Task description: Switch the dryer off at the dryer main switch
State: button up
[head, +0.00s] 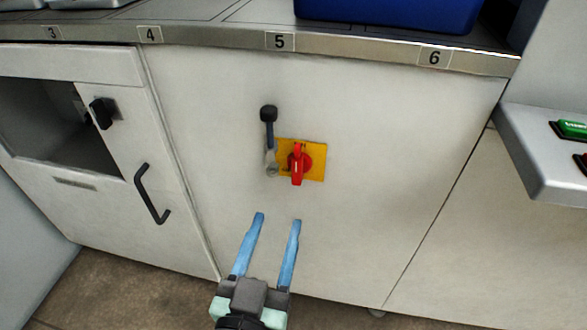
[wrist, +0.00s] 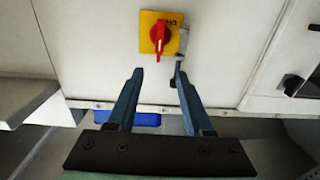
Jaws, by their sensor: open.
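A red rotary switch (head: 298,163) on a yellow plate (head: 316,161) is on the white front panel, below label 5; it looks like the main switch. Its red handle stands about upright in the head view. The switch (wrist: 160,38) and plate (wrist: 147,46) also show at the top of the wrist view; lettering on the plate is too small to read. My gripper (head: 279,218) has two blue fingers, open and empty. In the head view its tips appear below the switch, apart from it. The gripper (wrist: 159,72) also shows in the wrist view.
A lever with a black knob (head: 268,113) sits directly left of the yellow plate in the head view. A black knob (head: 102,112) and a black door handle (head: 149,195) are farther left. A blue bin (head: 390,14) stands on the counter. A ledge with a green button (head: 572,129) juts out at right.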

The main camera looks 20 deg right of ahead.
aim_at(296, 166)
jog(key=x, duration=1.3)
jog(key=shift+s+f, duration=0.1)
jog(key=shift+f, duration=0.1)
jog(key=shift+c, duration=0.2)
grip_shut()
